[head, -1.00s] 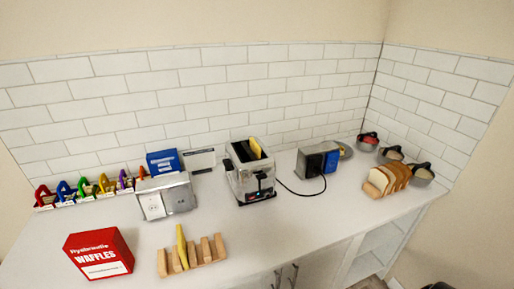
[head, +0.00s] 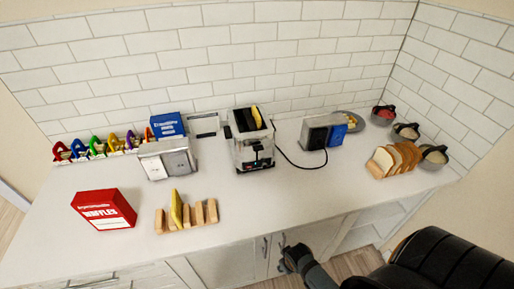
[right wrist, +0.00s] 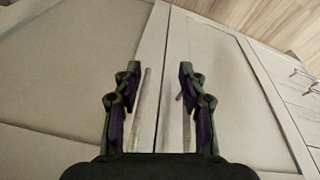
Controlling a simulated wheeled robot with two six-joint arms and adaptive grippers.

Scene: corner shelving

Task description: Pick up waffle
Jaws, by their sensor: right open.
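A yellow waffle-like slice (head: 176,208) stands upright in a wooden rack (head: 190,228) at the front of the counter. A red box labelled WAFFLES (head: 104,209) lies to its left. Another yellow piece (head: 257,115) shows in a slot of the silver toaster (head: 253,153) at the back. My right gripper (head: 287,262) is low in front of the cabinet doors, right of the rack and below the counter top. In the right wrist view the right gripper (right wrist: 158,75) is open and empty, with cabinet doors beyond it. My left gripper is not in view.
A metal container (head: 168,160), a blue box (head: 167,125) and colored clips stand at the back left. Sliced bread (head: 394,160) and several bowls are at the right. A black cord runs from the toaster. Cabinet handles (head: 265,247) show below.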

